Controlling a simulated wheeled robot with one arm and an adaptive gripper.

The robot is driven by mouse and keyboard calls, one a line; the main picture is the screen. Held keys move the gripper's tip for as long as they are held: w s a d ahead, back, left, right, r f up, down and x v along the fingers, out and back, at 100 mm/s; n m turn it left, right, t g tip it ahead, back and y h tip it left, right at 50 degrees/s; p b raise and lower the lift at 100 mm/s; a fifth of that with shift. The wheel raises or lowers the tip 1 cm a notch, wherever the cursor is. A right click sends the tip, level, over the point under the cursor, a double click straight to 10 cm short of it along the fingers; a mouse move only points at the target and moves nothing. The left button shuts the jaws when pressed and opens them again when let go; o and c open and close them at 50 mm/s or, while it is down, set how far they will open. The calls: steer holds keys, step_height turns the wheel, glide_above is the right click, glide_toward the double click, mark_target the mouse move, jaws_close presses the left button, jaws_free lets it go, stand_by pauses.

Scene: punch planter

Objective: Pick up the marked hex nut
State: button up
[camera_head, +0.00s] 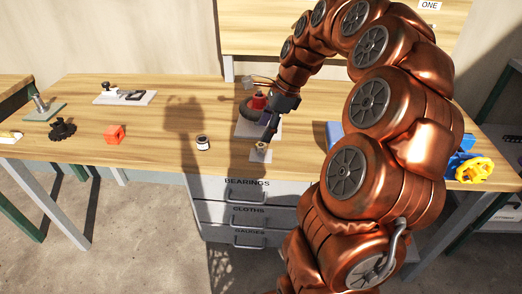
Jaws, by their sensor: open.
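A small yellow-gold piece that looks like the hex nut (260,146) lies on a pale square (262,156) near the front edge of the wooden workbench. It is too small for me to make out any mark on it. My gripper (266,141) points down just above and slightly right of it, with its fingers open. The dark gripper body and fingers are seen nearly edge-on, so I cannot tell whether they touch the nut or surround it.
A white-and-black cylinder (203,143) stands left of the nut. A blue block (334,130) is to the right. A red cube (115,134) and black gear (62,129) are farther left. Labelled drawers (245,212) are below.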

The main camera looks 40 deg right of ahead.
mark_target(261, 145)
steer(key=shift+w+d+f+m+t+p, duration=0.15)
steer(key=shift+w+f+m+p, duration=0.3)
steer(key=shift+f, duration=0.85)
steer(key=shift+w+d+f+m+t+p, duration=0.15)
steer(key=shift+w+f+m, duration=0.3)
steer(key=shift+f, duration=0.85)
steer(key=shift+w+d+f+m+p, duration=0.25)
steer(key=shift+w+f, duration=0.35)
steer(key=shift+f, duration=0.7)
steer(key=shift+a, duration=0.1)
steer(key=shift+c, duration=0.3)
jaws_close()
